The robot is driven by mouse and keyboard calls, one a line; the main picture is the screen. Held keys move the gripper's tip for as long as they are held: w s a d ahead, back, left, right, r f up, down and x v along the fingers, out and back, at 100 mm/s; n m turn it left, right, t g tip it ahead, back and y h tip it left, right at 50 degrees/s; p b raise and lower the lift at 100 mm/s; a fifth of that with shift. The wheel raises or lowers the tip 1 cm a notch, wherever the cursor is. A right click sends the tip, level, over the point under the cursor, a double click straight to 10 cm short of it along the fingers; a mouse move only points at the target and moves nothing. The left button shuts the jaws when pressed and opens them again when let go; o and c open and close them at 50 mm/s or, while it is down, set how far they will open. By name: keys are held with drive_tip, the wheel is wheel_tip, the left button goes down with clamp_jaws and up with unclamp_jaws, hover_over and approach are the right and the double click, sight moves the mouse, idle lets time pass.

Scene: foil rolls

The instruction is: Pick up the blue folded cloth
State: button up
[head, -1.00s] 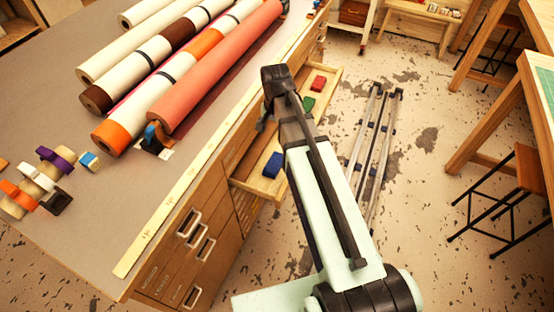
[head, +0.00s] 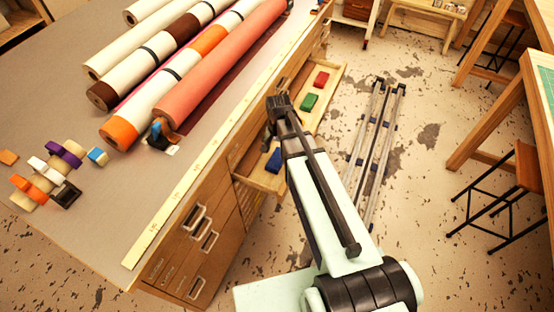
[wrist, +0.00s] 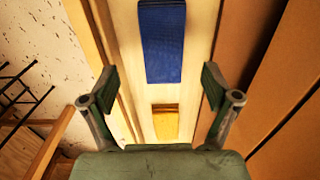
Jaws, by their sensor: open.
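The blue folded cloth (head: 274,161) lies in the open drawer (head: 262,183) at the side of the cabinet. In the wrist view the blue cloth (wrist: 162,40) is at the top centre, long and upright in the picture. My gripper (head: 279,103) is above the drawer in the head view. In the wrist view my gripper (wrist: 159,85) is open and empty, its two fingers apart on either side of the drawer's middle. The blue cloth is ahead of the fingers, not between them. Its height gap to the fingers is hard to tell.
A yellow block-like item (wrist: 165,122) lies in the drawer below the blue cloth in the wrist view. Green (head: 309,102) and red (head: 321,79) items lie further along the drawer. The worktop (head: 90,225) holds foil rolls (head: 220,60). Metal rails (head: 372,150) lie on the floor.

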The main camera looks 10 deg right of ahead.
sight(277, 158)
drive_tip(key=shift+w+a+f+p, duration=0.1)
drive_tip(key=shift+f+p, duration=0.4)
drive_tip(key=shift+f, duration=0.4)
drive_tip(key=shift+w+a+f+p, duration=0.1)
drive_tip(key=shift+f+p, duration=0.4)
drive_tip(key=shift+f, duration=0.4)
drive_tip(key=shift+s+f, duration=0.1)
drive_tip(key=shift+f, duration=0.7)
drive_tip(key=c, duration=1.2)
